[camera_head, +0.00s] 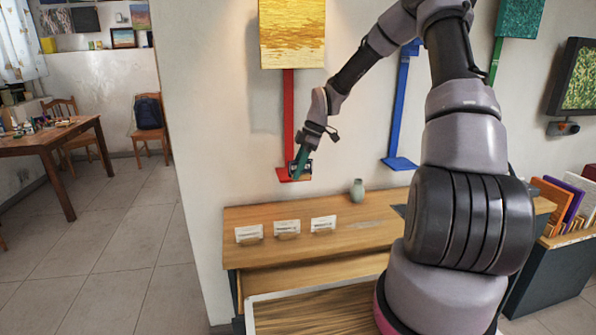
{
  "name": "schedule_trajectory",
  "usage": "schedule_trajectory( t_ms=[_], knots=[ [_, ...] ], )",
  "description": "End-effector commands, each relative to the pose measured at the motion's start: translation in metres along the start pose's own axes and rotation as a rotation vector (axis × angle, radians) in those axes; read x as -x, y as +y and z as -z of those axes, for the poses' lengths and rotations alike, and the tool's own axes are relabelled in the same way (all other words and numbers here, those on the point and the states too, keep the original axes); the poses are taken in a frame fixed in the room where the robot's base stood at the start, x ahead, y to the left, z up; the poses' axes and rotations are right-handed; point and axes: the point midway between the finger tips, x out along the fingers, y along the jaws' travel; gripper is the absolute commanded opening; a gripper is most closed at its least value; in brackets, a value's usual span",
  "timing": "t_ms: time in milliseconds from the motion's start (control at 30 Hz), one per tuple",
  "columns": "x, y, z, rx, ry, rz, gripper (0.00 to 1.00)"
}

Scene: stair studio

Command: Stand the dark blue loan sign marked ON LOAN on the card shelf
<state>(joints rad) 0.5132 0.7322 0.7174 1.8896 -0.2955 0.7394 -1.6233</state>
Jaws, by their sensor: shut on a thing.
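My gripper (300,163) is in front of the wall, over the small red ledge (285,175) at the foot of a red upright. It is shut on a small dark sign (307,169), which looks dark blue; its lettering is too small to read. The gripper partly covers the sign and the ledge, and I cannot tell whether the two touch. Below, several cards stand on a wooden top (365,225): a left card (248,233), a middle card (287,227) and a right card (323,223). None of the places in view is clearly labelled as the card shelf.
A yellow painting (292,32) hangs above the red upright. A blue upright with a ledge (400,163) is to the right. A grey-green vase (357,190) stands behind the cards. A bin of coloured panels (565,205) is at right. The floor at left (120,250) is clear.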

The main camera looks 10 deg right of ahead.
Motion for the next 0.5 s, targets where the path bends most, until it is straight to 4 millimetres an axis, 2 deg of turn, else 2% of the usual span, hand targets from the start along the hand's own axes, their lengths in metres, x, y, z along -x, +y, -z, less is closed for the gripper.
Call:
schedule_trajectory(
  t_ms=[500],
  knots=[
    [-0.005, 0.041, -0.002, 0.0, 0.0, -0.002, 0.0]
  ],
)
